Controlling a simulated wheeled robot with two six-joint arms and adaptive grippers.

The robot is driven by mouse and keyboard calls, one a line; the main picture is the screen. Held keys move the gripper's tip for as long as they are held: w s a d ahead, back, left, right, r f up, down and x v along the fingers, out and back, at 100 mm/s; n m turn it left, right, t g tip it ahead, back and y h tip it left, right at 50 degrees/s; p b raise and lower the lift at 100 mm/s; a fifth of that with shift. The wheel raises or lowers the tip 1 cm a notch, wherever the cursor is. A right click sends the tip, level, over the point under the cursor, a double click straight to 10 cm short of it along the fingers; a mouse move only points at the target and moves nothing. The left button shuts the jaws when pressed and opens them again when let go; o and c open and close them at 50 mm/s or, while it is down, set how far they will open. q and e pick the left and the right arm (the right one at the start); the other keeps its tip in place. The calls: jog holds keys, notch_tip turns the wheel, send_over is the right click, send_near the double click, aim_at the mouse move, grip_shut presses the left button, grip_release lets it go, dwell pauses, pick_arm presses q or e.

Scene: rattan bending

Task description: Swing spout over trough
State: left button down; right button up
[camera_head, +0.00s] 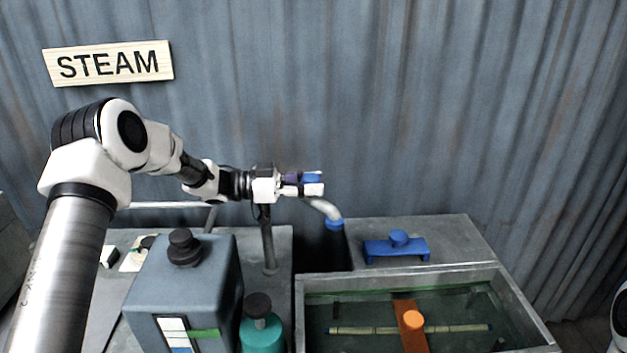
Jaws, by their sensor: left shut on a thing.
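The spout (323,208) is a grey curved pipe with a blue tip, hanging down near the back left corner of the trough (522,308). The tip shows over the dark gap behind the trough's left end, not over the water. My left gripper (313,184) is shut on the spout's upper part, where a blue piece shows between the fingers. The gripper hides much of the spout's upper part. A grey upright post (268,243) stands below the gripper. My right gripper is not in view; only a bit of my right arm shows at the right edge.
A rattan pole (457,328) lies in the trough under a brown bar with an orange knob (413,320). A blue handled piece (397,246) sits on the ledge behind. A grey-blue box (190,290) and teal bottle (261,331) stand left. A STEAM sign (108,64) hangs on the wall.

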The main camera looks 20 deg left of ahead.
pick_arm(q)
jog(key=shift+r, duration=0.15)
jog(key=c, duration=0.7)
grip_release()
jog(key=shift+a, duration=0.1)
jog(key=shift+o, duration=0.2)
jog(key=shift+s+a, duration=0.1)
jog(key=v, duration=1.1)
jog(key=shift+s+a, duration=0.15)
jog(key=shift+a, duration=0.2)
